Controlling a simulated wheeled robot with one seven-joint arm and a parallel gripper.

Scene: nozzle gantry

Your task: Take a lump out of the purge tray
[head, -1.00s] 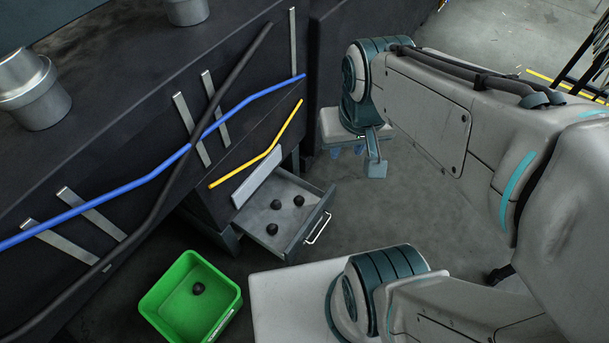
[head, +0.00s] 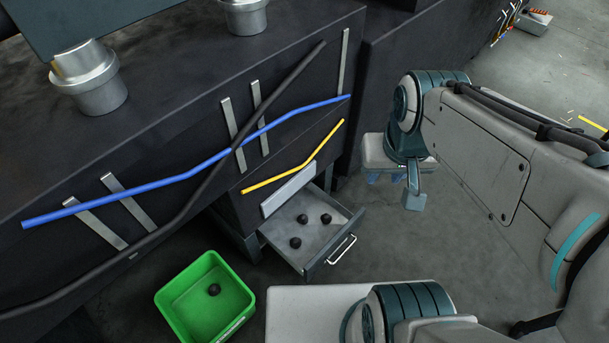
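The purge tray (head: 282,261) is a grey, open drawer with a light handle, pulled out of the dark machine. Three dark round lumps lie in it: one at the left (head: 295,243), one at the back (head: 302,218) and one at the right (head: 326,219). My gripper (head: 385,179) hangs beyond and to the right of the tray, apart from it. Its two small bluish fingertips show below the white hand with a gap between them, and nothing is seen between them. One more dark lump (head: 214,290) lies in the green bin.
The open green bin (head: 178,318) stands on the floor left of the tray. Blue (head: 130,198), yellow (head: 290,172) and black hoses run along the machine front above the tray. Silver cylinders (head: 100,95) stand on the machine top.

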